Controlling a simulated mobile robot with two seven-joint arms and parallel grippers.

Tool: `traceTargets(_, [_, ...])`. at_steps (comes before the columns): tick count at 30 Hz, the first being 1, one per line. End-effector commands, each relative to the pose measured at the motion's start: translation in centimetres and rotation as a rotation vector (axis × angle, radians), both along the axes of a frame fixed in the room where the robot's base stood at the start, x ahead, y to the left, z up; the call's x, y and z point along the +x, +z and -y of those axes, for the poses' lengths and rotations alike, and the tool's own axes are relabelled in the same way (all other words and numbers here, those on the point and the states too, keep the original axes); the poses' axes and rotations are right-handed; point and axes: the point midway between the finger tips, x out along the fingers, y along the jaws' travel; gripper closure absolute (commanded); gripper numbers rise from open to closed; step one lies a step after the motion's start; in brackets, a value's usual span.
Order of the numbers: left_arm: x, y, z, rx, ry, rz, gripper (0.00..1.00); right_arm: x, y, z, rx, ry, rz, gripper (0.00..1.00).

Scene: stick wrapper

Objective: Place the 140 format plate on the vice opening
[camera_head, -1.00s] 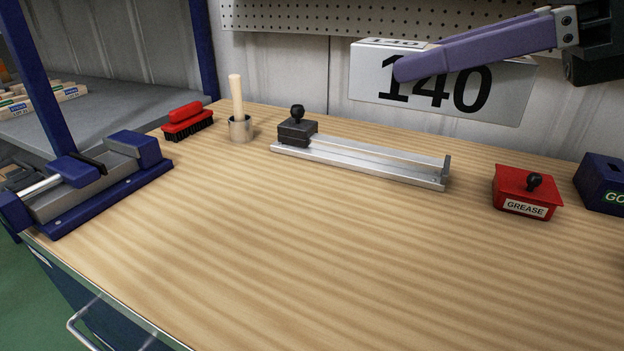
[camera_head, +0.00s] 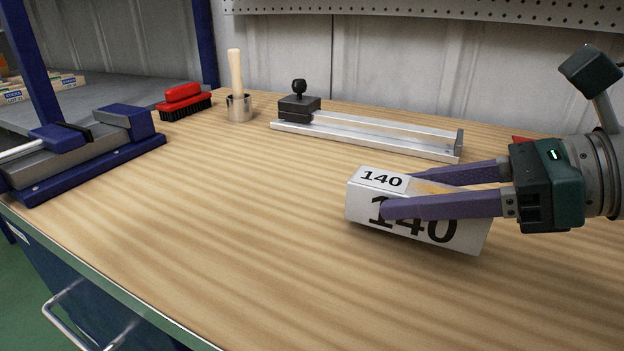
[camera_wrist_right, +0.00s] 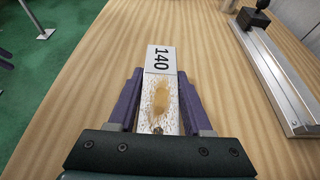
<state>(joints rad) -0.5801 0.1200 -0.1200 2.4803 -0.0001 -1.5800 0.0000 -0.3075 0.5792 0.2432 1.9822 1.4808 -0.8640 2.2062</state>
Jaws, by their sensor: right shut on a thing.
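The 140 format plate (camera_head: 362,205) is a white block with black "140" on its side and end. My right gripper (camera_head: 385,195) is shut on it, one purple finger along each long side, and holds it over the right part of the bench. I cannot tell the gap to the bench. In the right wrist view the plate (camera_wrist_right: 160,60) points away between the fingers (camera_wrist_right: 158,90). The blue and grey vice (camera_head: 85,155) stands at the bench's left edge, well apart from the plate; its opening shows as a dark slot. My left gripper is not in view.
A metal rail fixture (camera_head: 375,138) with a black knob lies behind the plate. A red brush (camera_head: 184,100) and a cup with a wooden-handled tool (camera_head: 238,105) stand at the back left. The red grease box (camera_head: 522,139) is mostly hidden by my arm. The middle of the bench (camera_head: 230,200) is clear.

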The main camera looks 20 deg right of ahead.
Motion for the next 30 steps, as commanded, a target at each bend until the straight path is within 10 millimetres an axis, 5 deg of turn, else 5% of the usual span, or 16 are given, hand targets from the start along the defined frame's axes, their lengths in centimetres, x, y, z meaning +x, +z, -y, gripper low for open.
traceTargets(3, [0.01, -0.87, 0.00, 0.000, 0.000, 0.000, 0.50, 0.04, -1.45, -0.04, 0.003, 0.000, 0.002, 1.00])
traceTargets(15, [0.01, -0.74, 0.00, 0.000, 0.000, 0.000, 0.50, 0.05, -1.73, -0.03, 0.001, 0.000, 0.003, 1.00])
traceTargets(16, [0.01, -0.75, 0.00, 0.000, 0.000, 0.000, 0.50, -0.01, -1.80, -0.04, 0.001, 0.001, 0.001, 0.47])
traceTargets(23, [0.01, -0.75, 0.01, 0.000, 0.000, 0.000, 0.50, -0.01, -1.78, -0.02, 0.000, 0.001, 0.000, 0.21])
traceTargets(30, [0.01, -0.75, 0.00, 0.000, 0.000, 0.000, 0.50, 0.00, -1.74, -0.02, 0.000, 0.001, 0.000, 0.20])
